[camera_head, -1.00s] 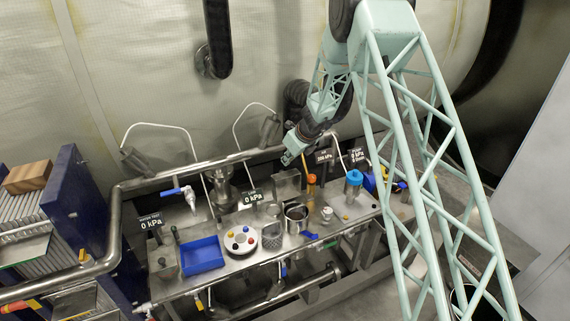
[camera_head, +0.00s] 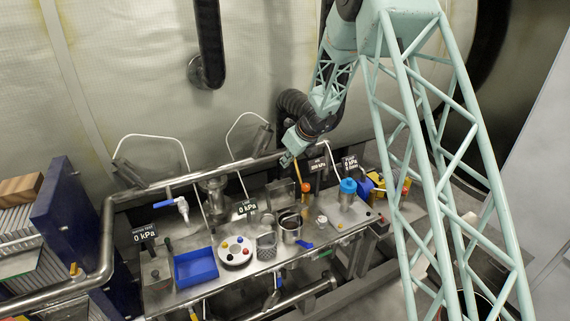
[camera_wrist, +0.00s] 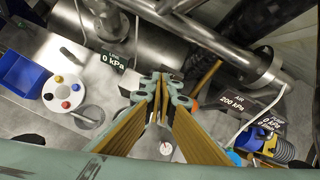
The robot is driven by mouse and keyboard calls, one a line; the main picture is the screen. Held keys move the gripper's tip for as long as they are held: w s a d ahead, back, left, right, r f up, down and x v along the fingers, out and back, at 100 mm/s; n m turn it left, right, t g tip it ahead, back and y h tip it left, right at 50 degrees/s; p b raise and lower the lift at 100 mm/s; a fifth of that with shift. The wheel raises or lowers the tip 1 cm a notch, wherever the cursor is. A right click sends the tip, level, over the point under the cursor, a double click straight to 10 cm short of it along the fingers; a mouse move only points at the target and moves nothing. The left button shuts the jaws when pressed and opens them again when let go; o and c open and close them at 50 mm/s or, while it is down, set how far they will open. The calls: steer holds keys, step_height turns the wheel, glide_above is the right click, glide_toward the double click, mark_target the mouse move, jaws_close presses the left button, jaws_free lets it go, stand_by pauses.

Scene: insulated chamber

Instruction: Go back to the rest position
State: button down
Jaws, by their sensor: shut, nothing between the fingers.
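My gripper (camera_head: 286,160) hangs above the back of the steel bench (camera_head: 215,285) in the head view, near the back pipe rail. In the wrist view my gripper (camera_wrist: 161,82) has its fingertips together, with nothing between them. The bench lies below and beyond the fingers. No rest position is marked in either view.
The bench holds a blue tray (camera_head: 197,267), a white disc with coloured knobs (camera_head: 236,251), a steel cup (camera_head: 290,228) and a blue-capped container (camera_head: 348,190). A pipe rail (camera_head: 165,192) runs along its back. A dark corrugated hose (camera_head: 292,103) is close behind my arm.

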steer(key=shift+r, duration=0.1)
stand_by(0.3)
steer(key=s+a+r+n+b, duration=0.2)
steer(key=s+r+n+b, duration=0.4)
steer(key=s+r, duration=0.7)
steer(key=s+d+r+n+b, duration=0.1)
steer(key=s+r+n, duration=0.2)
steer(key=s, duration=0.3)
steer(key=s+r+n+g+b, duration=0.1)
steer(key=s+r+n, duration=0.2)
steer(key=s, duration=0.3)
steer(key=s+d+r+n+b, duration=0.1)
steer(key=s+r+n+b, duration=0.15)
steer(key=s, duration=0.35)
steer(key=s+d+f+n+h+b, duration=0.1)
steer(key=s+d+f+n+b, duration=0.1)
steer(key=s, duration=1.1)
steer(key=s+d+f+n+h+b, duration=0.1)
steer(key=s+d+n+b, duration=0.3)
steer(key=s, duration=0.9)
steer(key=s+d+f+n+h+b, duration=0.1)
steer(key=s+d+n, duration=0.4)
steer(key=s, duration=0.9)
step_height(320, 180, down, 2)
steer(key=shift+d+f+n+g+b, duration=0.15)
steer(key=shift+n+g+b, duration=0.25)
steer(key=shift+n+b, duration=0.7)
